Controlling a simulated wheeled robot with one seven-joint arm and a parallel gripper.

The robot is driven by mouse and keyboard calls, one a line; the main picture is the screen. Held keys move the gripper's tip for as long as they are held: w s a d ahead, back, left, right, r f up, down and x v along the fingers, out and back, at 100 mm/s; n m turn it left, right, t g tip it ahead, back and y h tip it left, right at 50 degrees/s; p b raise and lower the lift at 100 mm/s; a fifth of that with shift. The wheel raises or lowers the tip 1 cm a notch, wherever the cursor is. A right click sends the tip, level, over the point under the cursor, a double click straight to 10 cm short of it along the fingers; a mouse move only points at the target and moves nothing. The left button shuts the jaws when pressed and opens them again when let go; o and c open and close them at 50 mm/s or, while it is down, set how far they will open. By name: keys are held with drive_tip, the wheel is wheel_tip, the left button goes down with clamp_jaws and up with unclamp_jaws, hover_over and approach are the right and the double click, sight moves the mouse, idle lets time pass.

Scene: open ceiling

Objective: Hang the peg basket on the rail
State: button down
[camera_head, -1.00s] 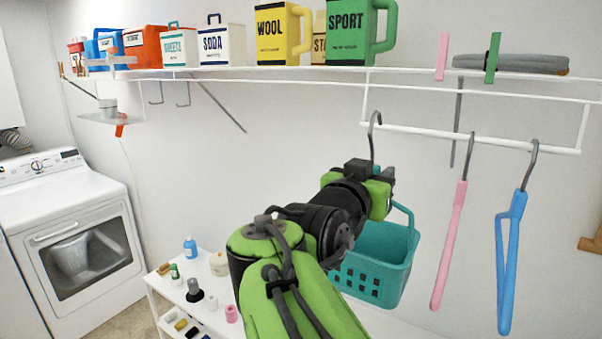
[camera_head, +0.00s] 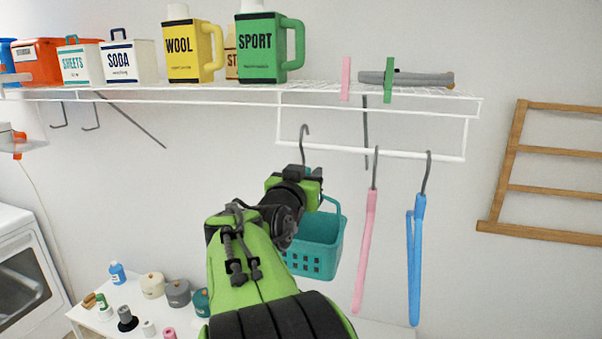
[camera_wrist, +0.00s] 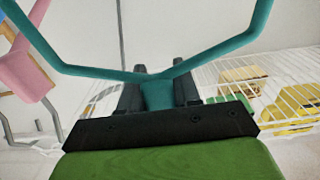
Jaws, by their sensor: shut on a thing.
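The teal peg basket (camera_head: 318,240) has holes in its wall and hangs from my gripper (camera_head: 305,180) in the head view. My gripper is shut on its handle; the wrist view shows the teal handle (camera_wrist: 158,95) between the black fingers. A grey hook (camera_head: 304,131) rises above my gripper. The white rail (camera_head: 330,149) runs under the shelf. The hook's top shows a little above the rail near its left end. I cannot tell if the hook is over the rail or only in front of it.
A pink hanger (camera_head: 366,245) and a blue hanger (camera_head: 414,255) hang on the rail, close right of the basket. The wire shelf (camera_head: 210,91) above holds several boxes and jugs. A wooden rack (camera_head: 505,170) is at the right. A low white table (camera_head: 95,322) stands below.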

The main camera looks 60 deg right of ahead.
drive_tip(key=shift+w+d+r+p, duration=0.1)
drive_tip(key=shift+d+r+p, duration=0.1)
drive_tip(key=shift+d+p, duration=0.55)
wheel_tip(320, 180, down, 3)
drive_tip(key=b, duration=0.4)
drive_tip(key=shift+d+f, duration=0.1)
drive_tip(key=shift+f, duration=0.05)
drive_tip(key=c, duration=0.7)
unclamp_jaws()
drive_tip(key=a+b, duration=0.1)
drive_tip(key=a, duration=0.4)
drive_tip(key=s+a+b, duration=0.1)
drive_tip(key=a+b, duration=0.1)
drive_tip(key=a, duration=0.3)
drive_tip(key=s+a+b, duration=0.1)
drive_tip(key=a, duration=0.4)
drive_tip(key=shift+s+a, duration=0.25)
drive_tip(key=shift+a, duration=0.05)
